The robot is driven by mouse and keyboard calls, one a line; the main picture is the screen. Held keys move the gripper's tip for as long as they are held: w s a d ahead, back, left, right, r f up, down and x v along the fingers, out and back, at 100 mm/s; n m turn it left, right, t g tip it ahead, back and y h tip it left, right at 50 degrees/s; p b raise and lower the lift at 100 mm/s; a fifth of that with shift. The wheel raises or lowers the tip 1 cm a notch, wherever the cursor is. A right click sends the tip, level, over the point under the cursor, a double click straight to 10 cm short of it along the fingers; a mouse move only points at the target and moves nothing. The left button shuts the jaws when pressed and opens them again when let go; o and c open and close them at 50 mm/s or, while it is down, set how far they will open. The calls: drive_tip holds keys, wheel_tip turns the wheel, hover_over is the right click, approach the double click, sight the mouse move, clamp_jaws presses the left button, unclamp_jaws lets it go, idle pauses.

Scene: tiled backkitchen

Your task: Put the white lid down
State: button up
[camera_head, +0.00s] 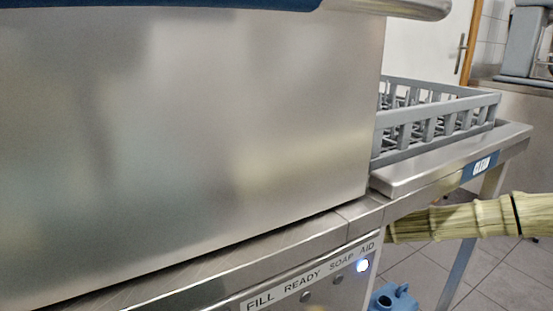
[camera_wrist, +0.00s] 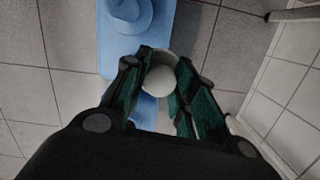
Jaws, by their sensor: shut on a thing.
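The white lid (camera_wrist: 159,80) shows in the wrist view as a small pale round thing between the fingertips of my gripper (camera_wrist: 160,78). My gripper is shut on it, with a dark finger on each side. The lid is held above the floor and a blue container; the height of the gap is hard to tell. In the head view neither my gripper nor the lid shows; my arm (camera_head: 460,219) enters from the right, below the steel counter's edge, and its end is hidden behind the machine front.
The blue container (camera_wrist: 128,14) lies under my gripper; part of it shows in the head view (camera_head: 393,300). A steel machine (camera_head: 200,110) fills the left. A grey rack (camera_head: 440,115) sits on the steel counter (camera_head: 440,165). Tiled floor (camera_wrist: 65,100) lies left of the container.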

drive_tip(key=w+a+f+n+g+h, duration=0.1)
drive_tip(key=w+a+n, duration=0.1)
drive_tip(key=a+n, duration=1.1)
drive_tip(key=shift+w+a+f+h, duration=0.15)
drive_tip(key=shift+w+a+h, duration=0.2)
drive_tip(key=shift+a, duration=0.1)
